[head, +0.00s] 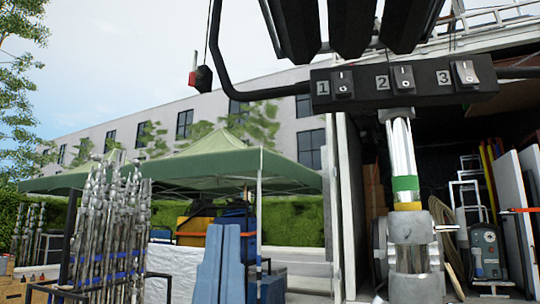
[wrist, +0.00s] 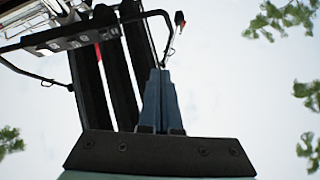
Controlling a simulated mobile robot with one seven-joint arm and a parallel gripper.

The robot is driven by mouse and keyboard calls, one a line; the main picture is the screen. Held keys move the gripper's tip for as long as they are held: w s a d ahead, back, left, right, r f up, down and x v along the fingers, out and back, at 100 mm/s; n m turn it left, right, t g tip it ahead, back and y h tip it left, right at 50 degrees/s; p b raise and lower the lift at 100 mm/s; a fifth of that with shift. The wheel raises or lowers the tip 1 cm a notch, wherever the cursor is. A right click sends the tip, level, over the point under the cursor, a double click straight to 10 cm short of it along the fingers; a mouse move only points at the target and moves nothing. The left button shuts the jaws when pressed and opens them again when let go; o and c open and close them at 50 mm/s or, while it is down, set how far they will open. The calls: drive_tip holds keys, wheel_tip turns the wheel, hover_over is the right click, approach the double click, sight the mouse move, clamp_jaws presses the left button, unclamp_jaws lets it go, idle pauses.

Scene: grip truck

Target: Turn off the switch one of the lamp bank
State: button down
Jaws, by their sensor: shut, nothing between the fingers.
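The lamp bank's black switch box (head: 430,87) hangs at the upper right in the head view, with three rockers labelled 1, 2 and 3. Switch one (head: 342,84) is the leftmost rocker, dark with white marks. Switch two (head: 403,79) looks similar; switch three (head: 465,73) shows a lighter face and seems tilted differently. I cannot tell which position means on. The box also shows at the upper left of the wrist view (wrist: 88,36). My gripper (wrist: 160,72) is shut and empty, pointing up, apart from the box.
Black lamp panels (head: 352,22) hang above the box; they also show left of my fingers (wrist: 112,75). A curved black tube (head: 220,65) and a cord with a red-and-black piece (head: 200,78) are to the left. A metal stand (head: 403,150) rises below.

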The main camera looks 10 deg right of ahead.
drive_tip(key=w+d+r+m+g+h+p, duration=0.1)
drive_tip(key=w+d+r+m+h+p, duration=0.1)
drive_tip(key=w+d+r+h+p, duration=0.2)
drive_tip(key=w+d+r+m+g+h+p, duration=0.2)
drive_tip(key=w+d+r+h+p, duration=0.2)
drive_tip(key=r, duration=1)
drive_tip(key=d+p, duration=0.3)
drive_tip(key=d, duration=0.2)
drive_tip(key=shift+d+h, duration=0.3)
drive_tip(key=shift+d, duration=0.1)
drive_tip(key=shift+p, duration=0.3)
